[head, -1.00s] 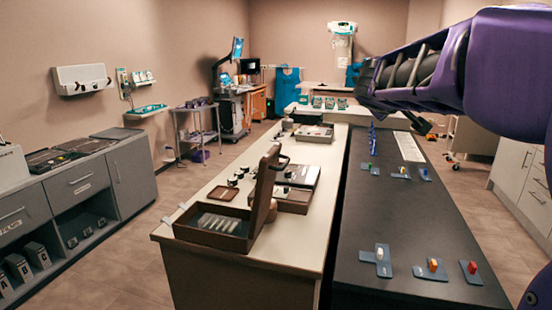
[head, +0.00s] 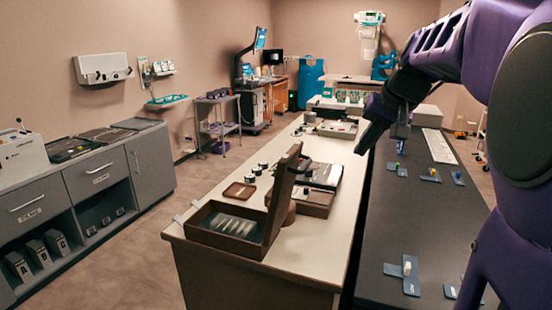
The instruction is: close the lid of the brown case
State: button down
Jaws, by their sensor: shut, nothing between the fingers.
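The brown case (head: 203,234) stands on the near end of the cream table. Its lid (head: 281,196) is up, roughly upright on the case's right side. Several pale, narrow items (head: 233,224) lie inside. My gripper (head: 362,150) is above and to the right of the case, over the border between the cream and black tops. It points down and to the left, shut and empty, apart from the lid.
Behind the lid are another brown tray (head: 317,204), small dark jars (head: 262,166) and a flat brown tray (head: 239,190). The black counter (head: 400,220) on the right holds several blue plates with small coloured pieces. Floor is free to the left of the table.

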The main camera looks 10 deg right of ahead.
jog(key=w+a+f+y+b, duration=0.1)
jog(key=w+a+f, duration=0.6)
jog(key=w, duration=0.1)
jog(key=shift+w+t, duration=0.3)
jog(key=shift+a, duration=0.1)
dwell(0.6)
